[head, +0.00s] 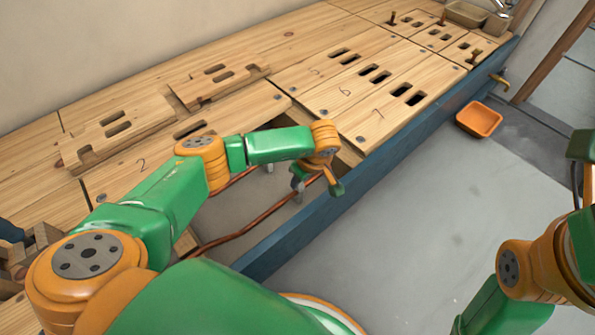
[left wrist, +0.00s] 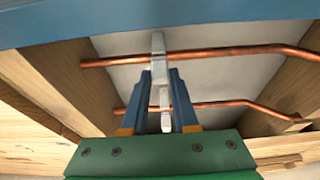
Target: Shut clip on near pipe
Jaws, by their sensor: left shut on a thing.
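Two copper pipes run through the gap in the wooden deck. In the left wrist view the near pipe (left wrist: 225,52) is beside the blue beam, and the far pipe (left wrist: 225,104) lies lower in the picture. A pale grey clip (left wrist: 158,44) sits at the near pipe. My left gripper (left wrist: 160,73) is shut on this clip, with a finger on each side. Another pale clip (left wrist: 166,97) shows between the fingers at the far pipe. In the head view my left gripper (head: 299,184) reaches down into the gap. Whether the clip's arm is fully closed cannot be told. My right gripper is out of view.
The blue beam (head: 350,190) edges the gap. Slotted wooden panels (head: 375,85) cover the deck, and a loose slotted board (head: 215,80) lies behind. An orange tray (head: 479,119) is on the grey floor at right. Wooden joists flank the pipes.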

